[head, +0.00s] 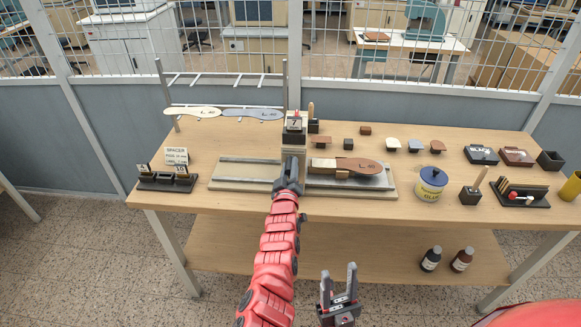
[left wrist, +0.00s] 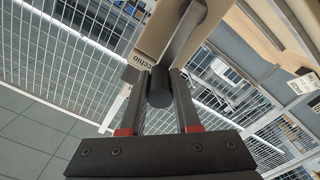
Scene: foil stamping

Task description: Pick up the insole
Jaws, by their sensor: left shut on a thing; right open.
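A cream insole (head: 192,112) and a grey-blue insole (head: 253,114) lie end to end on the wire rack at the back left of the table. A brown sole-shaped piece (head: 358,166) lies on the right bed, with a lighter brown block on its left end. My left gripper (head: 288,180) is in front of the press, apart from all of these. In the left wrist view it is shut on the black cylindrical knob (left wrist: 160,88) of the press lever. My right gripper (head: 339,278) is open and empty in front of the table.
The press (head: 295,128) stands mid-table; an empty railed bed (head: 247,172) lies to its left. A spacer holder (head: 167,181) is at the left end. A glue tub (head: 431,184), a tool holder (head: 521,194) and small blocks occupy the right. Two bottles (head: 431,259) stand on the lower shelf.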

